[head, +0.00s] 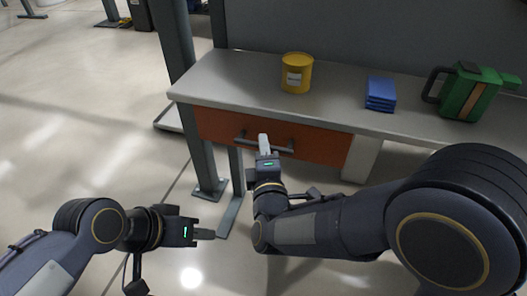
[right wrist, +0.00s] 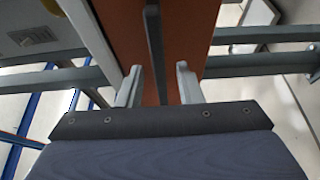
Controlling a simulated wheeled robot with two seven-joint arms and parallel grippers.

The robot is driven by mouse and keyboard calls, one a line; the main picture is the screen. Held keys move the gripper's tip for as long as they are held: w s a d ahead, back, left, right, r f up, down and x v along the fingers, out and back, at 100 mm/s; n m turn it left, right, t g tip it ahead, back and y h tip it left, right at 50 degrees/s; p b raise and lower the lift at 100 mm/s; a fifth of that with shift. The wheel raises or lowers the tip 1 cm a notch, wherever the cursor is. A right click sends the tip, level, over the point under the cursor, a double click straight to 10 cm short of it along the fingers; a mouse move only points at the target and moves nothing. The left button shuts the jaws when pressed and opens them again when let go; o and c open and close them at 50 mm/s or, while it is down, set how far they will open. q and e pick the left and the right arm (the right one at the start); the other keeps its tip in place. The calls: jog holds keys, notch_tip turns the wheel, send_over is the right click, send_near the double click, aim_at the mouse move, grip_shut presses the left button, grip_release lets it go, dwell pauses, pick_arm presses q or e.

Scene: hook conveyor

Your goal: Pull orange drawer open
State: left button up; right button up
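The orange drawer (head: 315,145) sits under the worktop, and its front looks flush with the bench frame. Its grey bar handle (head: 283,148) runs across the front. My right gripper (head: 264,142) is at the handle. In the right wrist view, the handle (right wrist: 154,50) passes between the two separated fingers of my right gripper (right wrist: 158,78), with a gap visible on both sides. The orange front (right wrist: 123,30) lies behind them. My left gripper (head: 210,234) is low at the left, away from the drawer. Its fingers overlap from this side, so their gap is hidden.
A yellow can (head: 297,75), blue stacked boxes (head: 381,93) and a green jug (head: 468,92) stand on the worktop (head: 225,80). A grey post (head: 176,50) and bench legs stand left of the drawer. The floor (head: 70,130) at the left is clear.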

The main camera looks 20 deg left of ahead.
jog(key=shift+c, duration=0.3)
grip_shut()
